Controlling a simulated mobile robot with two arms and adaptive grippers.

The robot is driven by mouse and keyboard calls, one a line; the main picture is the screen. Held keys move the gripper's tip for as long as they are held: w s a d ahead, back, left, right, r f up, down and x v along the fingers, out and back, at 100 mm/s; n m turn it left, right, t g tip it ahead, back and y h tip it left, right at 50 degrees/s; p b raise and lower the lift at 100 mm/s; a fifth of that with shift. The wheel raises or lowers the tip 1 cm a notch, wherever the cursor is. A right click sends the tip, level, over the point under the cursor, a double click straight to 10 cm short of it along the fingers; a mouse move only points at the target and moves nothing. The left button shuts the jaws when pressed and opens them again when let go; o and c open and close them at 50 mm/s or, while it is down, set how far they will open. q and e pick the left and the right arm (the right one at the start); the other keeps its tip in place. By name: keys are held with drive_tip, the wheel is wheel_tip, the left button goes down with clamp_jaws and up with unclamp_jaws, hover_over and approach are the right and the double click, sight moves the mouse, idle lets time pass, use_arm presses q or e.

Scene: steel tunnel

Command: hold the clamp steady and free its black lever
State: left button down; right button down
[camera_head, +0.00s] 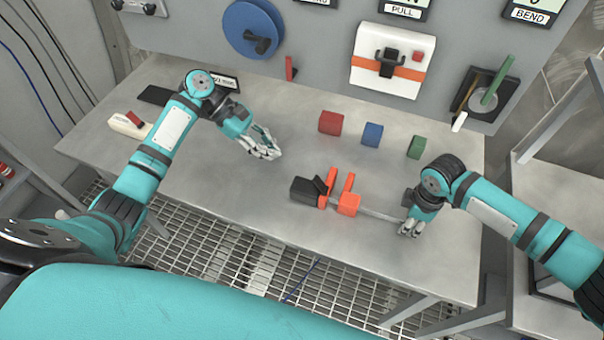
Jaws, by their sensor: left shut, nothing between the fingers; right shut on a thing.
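The clamp (349,203) lies on the grey bench, with an orange and black body at its left and a thin metal bar running right. My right gripper (408,232) is shut on the right end of the bar. My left gripper (272,154) is shut and empty over the bench, up and left of the clamp and apart from it. The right fingers hide the bar's far end.
Red (331,123), blue (372,134) and green (416,147) blocks stand behind the clamp. A white and red object (130,124) lies at the bench's left. A panel (310,55) with a blue wheel (252,30) and a white box (392,60) rises behind. Bench left of the clamp is clear.

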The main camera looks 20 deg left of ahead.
sight(302, 183)
use_arm(q)
drive_tip(key=shift+s+d+r, duration=0.15)
drive_tip(key=shift+s+d, duration=0.1)
drive_tip(key=shift+d, duration=0.25)
drive_tip(key=x, duration=1)
drive_tip(key=shift+s, duration=0.1)
